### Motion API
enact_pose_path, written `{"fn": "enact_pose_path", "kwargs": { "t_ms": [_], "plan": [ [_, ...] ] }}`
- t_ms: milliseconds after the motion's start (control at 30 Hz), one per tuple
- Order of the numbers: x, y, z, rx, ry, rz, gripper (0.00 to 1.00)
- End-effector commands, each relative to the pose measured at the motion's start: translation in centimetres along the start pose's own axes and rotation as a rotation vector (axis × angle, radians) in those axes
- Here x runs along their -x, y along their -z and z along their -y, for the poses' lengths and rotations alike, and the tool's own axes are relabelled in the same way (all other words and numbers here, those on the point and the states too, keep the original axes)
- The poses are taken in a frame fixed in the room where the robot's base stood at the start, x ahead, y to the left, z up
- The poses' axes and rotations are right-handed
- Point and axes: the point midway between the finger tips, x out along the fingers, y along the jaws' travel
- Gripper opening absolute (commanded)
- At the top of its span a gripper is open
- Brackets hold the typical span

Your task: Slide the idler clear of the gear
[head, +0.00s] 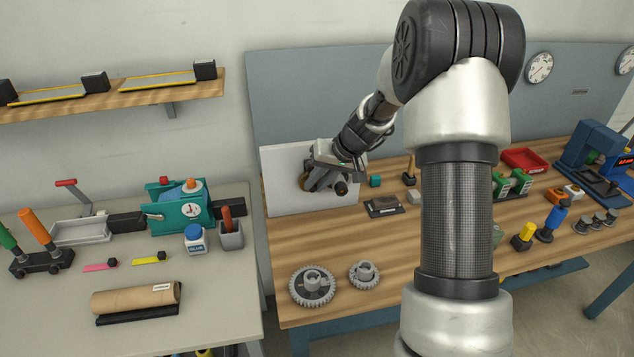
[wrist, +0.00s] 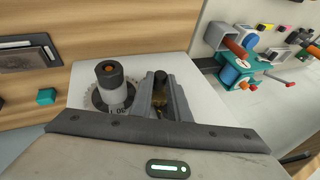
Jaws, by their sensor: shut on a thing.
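A white upright plate (head: 280,178) stands at the back left of the wooden bench. In the wrist view, a toothed grey gear (wrist: 100,97) with a tall dark-topped hub sits on the plate (wrist: 84,78). My gripper (head: 322,180) is at the front of the plate. In the wrist view its fingers (wrist: 160,98) are shut on a brass-coloured part between them, which looks like the idler (wrist: 158,101), just right of the gear. The fingers and gripper body hide most of the idler. Whether its teeth touch the gear cannot be told.
A large loose gear (head: 312,286) and a smaller one (head: 365,275) lie at the bench's front left. A teal cube (head: 375,181) and a dark flat block (head: 384,207) lie right of the plate. A grey table (head: 222,290) with a teal device (head: 180,207) stands at left.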

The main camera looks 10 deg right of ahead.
Motion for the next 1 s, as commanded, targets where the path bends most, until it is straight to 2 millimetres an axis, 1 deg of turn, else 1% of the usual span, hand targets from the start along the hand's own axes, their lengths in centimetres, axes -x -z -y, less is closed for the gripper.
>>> {"fn": "enact_pose_path", "kwargs": {
  "t_ms": [133,333,567,600,700,1000],
  "plan": [
    [-0.2,-0.1,0.4,0.001,0.001,0.000,0.00],
    [-1.1,-0.5,2.6,0.001,0.001,0.000,0.00],
    [-1.0,-0.4,2.7,0.000,0.000,0.000,0.00],
    [-1.0,-0.4,2.7,0.000,0.000,0.000,0.19],
    [-1.0,-0.4,2.7,0.000,0.000,0.000,0.35],
    [-0.9,-0.4,2.7,0.000,0.000,0.000,0.35]
  ]
}}
